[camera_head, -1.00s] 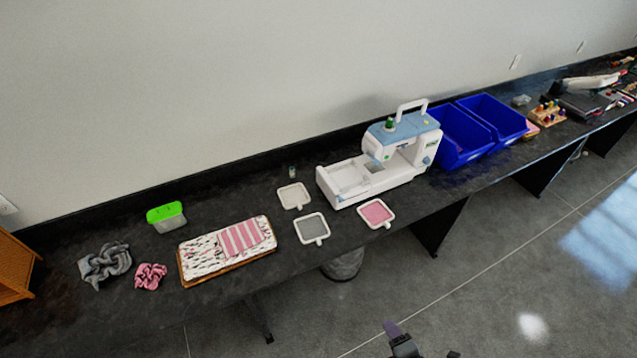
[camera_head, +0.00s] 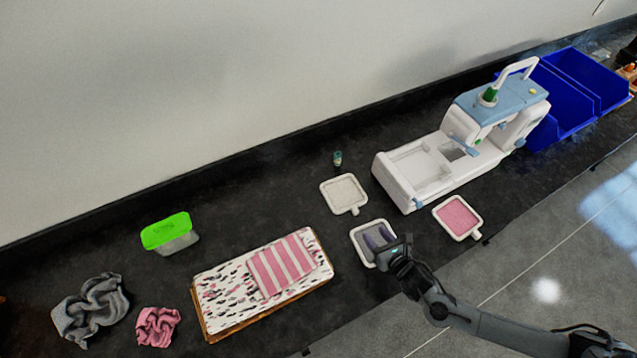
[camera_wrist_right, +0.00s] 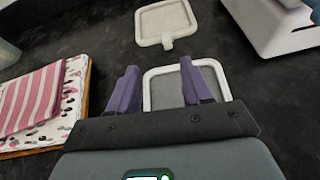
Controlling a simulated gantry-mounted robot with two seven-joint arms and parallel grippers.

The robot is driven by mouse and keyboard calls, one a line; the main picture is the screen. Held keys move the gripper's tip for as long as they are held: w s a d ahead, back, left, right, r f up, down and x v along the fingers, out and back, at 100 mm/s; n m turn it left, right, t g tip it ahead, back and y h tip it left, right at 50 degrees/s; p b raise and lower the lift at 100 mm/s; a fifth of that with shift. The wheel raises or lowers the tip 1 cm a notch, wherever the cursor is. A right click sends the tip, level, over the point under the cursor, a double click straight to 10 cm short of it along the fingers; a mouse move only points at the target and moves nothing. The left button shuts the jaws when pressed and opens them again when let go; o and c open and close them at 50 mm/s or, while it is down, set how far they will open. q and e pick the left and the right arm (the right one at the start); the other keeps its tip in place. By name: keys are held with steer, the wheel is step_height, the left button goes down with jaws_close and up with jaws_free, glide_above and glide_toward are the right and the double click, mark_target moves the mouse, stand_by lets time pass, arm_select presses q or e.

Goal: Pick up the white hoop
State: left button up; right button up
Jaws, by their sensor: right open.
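Three square hoops with white frames lie on the dark bench. The one with white fabric, the white hoop (camera_head: 343,194), lies farthest back, left of the sewing machine; it also shows at the top of the right wrist view (camera_wrist_right: 166,22). The grey-filled hoop (camera_head: 359,229) is in front of it, and the pink-filled hoop (camera_head: 458,216) is to the right. My right gripper (camera_head: 377,237) is open and empty, with its purple fingers over the grey hoop. My left gripper is not in view.
A small bottle (camera_head: 337,158) stands behind the white hoop. Folded fabric on a board (camera_head: 225,303) lies to the left, with a green-lidded box (camera_head: 168,232) beyond. Blue bins (camera_head: 560,115) are far right.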

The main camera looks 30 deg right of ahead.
mark_target(357, 213)
steer(key=shift+w+d+f+n+b, duration=0.15)
steer(key=shift+w+d+f+b, duration=0.15)
steer(key=shift+w+f+b, duration=0.25)
steer(key=shift+w+d+f+n+b, duration=0.15)
steer(key=shift+w+d+f+b, duration=0.1)
steer(key=shift+w+f+b, duration=0.3)
steer(key=shift+s+d+f+b, duration=0.3)
steer(key=shift+d+f+b, duration=0.05)
steer(key=shift+f+b, duration=0.2)
steer(key=x, duration=0.3)
steer(key=b+x, duration=0.1)
steer(key=x, duration=0.1)
steer(key=shift+w+r, duration=0.3)
steer(key=shift+a+b+x, duration=0.15)
steer(key=shift+b+x, duration=0.05)
steer(key=shift+x, duration=1.3)
steer(key=shift+a+b+x, duration=0.15)
steer(key=shift+b+x, duration=0.05)
steer(key=shift+x, duration=1.3)
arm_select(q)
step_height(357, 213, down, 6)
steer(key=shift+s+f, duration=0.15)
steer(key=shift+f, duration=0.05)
arm_select(e)
steer(key=shift+r, duration=0.15)
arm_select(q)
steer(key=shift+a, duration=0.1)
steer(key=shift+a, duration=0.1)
arm_select(e)
jaws_close()
